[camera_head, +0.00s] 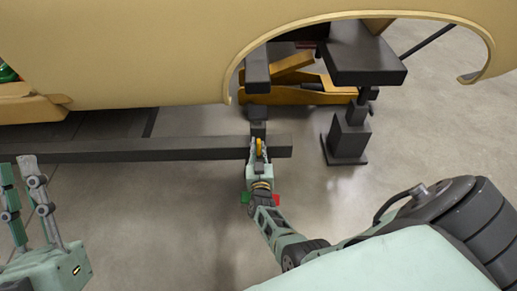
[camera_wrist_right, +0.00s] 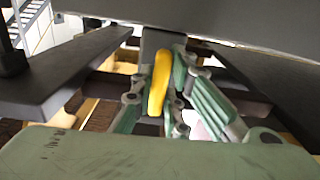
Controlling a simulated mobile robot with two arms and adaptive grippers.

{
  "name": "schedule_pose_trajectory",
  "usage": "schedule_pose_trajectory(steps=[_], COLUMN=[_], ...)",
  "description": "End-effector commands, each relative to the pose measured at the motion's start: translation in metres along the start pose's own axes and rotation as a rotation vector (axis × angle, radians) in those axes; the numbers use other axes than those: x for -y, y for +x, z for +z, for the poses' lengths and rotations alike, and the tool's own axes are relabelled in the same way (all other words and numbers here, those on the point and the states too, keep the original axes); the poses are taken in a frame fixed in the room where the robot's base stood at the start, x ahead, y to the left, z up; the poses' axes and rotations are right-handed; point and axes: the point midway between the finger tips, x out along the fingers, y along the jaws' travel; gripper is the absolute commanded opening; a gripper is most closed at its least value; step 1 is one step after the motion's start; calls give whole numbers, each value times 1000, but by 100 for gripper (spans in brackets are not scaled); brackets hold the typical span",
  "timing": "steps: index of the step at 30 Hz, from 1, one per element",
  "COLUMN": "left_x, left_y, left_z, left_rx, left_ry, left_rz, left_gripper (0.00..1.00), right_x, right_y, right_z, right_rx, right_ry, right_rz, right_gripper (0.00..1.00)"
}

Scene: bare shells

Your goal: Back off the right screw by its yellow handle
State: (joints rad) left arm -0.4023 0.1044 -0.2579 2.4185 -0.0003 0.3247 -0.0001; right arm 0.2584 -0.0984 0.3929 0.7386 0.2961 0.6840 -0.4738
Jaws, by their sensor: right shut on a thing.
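The yellow handle (camera_head: 259,145) of the right screw is at the right end of a dark horizontal beam (camera_head: 150,149) in the head view. In the right wrist view the yellow handle (camera_wrist_right: 159,82) stands nearly upright, slightly tilted, between the fingers. My right gripper (camera_head: 258,153) is shut on the handle; it also shows in the wrist view (camera_wrist_right: 162,92). The screw itself is mostly hidden behind the gripper. My left gripper (camera_head: 25,185) is at the left edge of the head view, its two fingers apart, with nothing between them.
A tan car body shell (camera_head: 130,50) with a wheel arch spans the top. A dark stand (camera_head: 348,135) stands on the floor right of the beam. A yellow-orange frame (camera_head: 300,92) lies under the shell. The grey floor (camera_head: 185,215) between my arms is clear.

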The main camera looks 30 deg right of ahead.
Motion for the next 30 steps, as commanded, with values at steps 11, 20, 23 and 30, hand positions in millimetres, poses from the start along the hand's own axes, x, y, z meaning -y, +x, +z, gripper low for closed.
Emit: schedule_pose_trajectory(steps=[11, 20, 23, 30], left_x=[0, 0, 0, 0], left_y=[0, 0, -1, -4], left_z=[0, 0, 2, 4], left_rx=[1, 1, 6, 3], left_ry=[1, 0, -3, -1], left_rz=[0, 0, 0, 0], left_gripper=[31, 31, 31, 31], right_x=[-1, -1, -1, 0], right_y=[-1, 0, 0, 0], right_z=[1, 0, 0, 1], right_rx=[1, 0, -1, -1], right_ry=[-5, -2, 5, 165], right_rz=[-1, 0, 0, -1], right_gripper=[24, 31, 31, 31])
